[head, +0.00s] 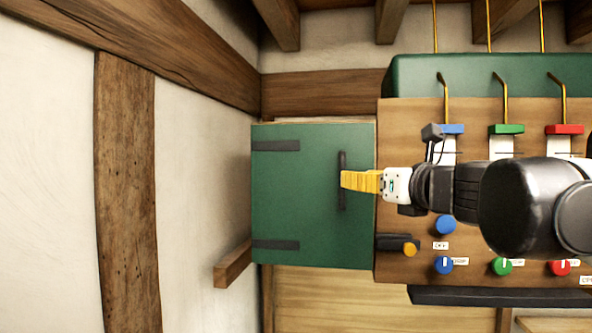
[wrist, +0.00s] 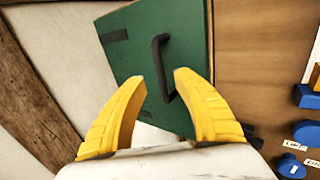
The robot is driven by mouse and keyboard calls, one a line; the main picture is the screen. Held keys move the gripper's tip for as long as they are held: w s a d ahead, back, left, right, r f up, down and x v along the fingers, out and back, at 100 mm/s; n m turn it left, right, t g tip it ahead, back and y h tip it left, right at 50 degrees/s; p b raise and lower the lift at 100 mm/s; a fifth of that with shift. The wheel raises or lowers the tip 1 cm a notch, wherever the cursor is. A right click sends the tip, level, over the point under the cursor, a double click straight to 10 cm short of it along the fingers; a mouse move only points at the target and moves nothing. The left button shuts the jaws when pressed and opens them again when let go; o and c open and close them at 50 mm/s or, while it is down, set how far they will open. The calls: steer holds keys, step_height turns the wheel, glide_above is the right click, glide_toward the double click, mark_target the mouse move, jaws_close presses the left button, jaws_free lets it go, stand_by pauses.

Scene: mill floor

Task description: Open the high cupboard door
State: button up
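The high cupboard door (head: 300,200) is a green panel with two dark hinge straps on its left side. It looks shut. It also shows in the wrist view (wrist: 195,40). A dark vertical bar handle (head: 342,160) is near its right edge; the handle also shows in the wrist view (wrist: 157,55). My gripper (head: 344,180) reaches in from the right, its yellow fingers overlapping the handle's middle. In the wrist view my gripper (wrist: 160,78) has its fingers apart, with the handle ahead and its lower end near the right fingertip. I cannot tell whether they touch.
A wooden control panel (head: 390,130) with coloured knobs and levers adjoins the door on the right. A white wall (head: 200,130) with a timber post (head: 125,190) is close on the hinge side. A short beam end (head: 232,265) juts out at the lower left.

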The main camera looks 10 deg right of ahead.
mark_target(342, 201)
steer(key=p+x, duration=0.1)
steer(key=x, duration=0.6)
steer(key=shift+c, duration=0.4)
jaws_close()
